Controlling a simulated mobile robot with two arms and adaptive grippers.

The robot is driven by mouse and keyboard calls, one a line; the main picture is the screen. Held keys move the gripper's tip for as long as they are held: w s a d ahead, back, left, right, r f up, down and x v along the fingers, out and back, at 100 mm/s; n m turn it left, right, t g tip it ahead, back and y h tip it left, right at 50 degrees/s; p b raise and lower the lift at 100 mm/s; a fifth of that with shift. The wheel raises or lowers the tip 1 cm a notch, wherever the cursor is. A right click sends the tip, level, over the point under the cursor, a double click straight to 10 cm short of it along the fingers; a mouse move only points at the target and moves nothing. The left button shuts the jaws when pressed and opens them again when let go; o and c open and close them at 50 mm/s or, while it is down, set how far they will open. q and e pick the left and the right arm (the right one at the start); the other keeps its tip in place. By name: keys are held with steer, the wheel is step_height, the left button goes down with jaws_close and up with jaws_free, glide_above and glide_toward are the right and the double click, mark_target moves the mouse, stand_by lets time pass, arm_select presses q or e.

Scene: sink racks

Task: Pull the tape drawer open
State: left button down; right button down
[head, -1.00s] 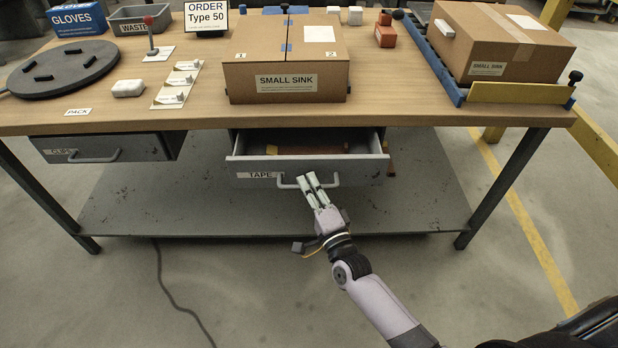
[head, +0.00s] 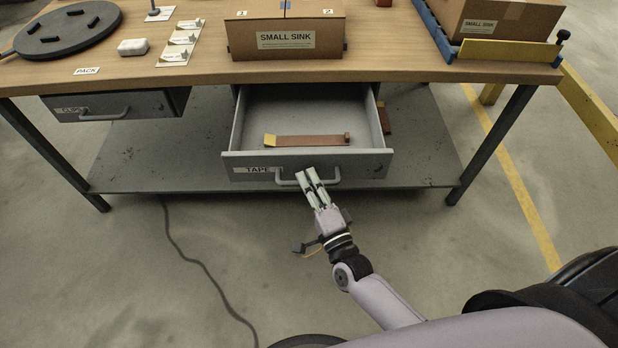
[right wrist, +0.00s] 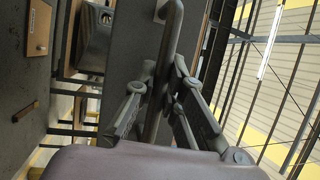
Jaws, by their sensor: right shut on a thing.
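The tape drawer (head: 375,160), grey with a TAPE label, hangs under the bench and is pulled well out. Inside it lies a brown strip-like object (head: 310,141) with a yellow end. My right gripper (head: 307,178) is shut on the drawer's bar handle (head: 284,181), at the front of the drawer. In the right wrist view the grey handle (right wrist: 172,45) runs between the gripper's fingers (right wrist: 160,100). My left gripper is not in view.
The clips drawer (head: 120,107) at left is slightly out. On the bench (head: 200,68) stand a small sink box (head: 287,55), a round dark plate (head: 68,30) and another box (head: 500,22). A lower shelf (head: 420,170) lies beneath. A cable (head: 190,262) crosses the floor.

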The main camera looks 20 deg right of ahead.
steer(key=c, duration=1.7)
jaws_free()
steer(key=shift+o, duration=0.2)
steer(key=v, duration=1.2)
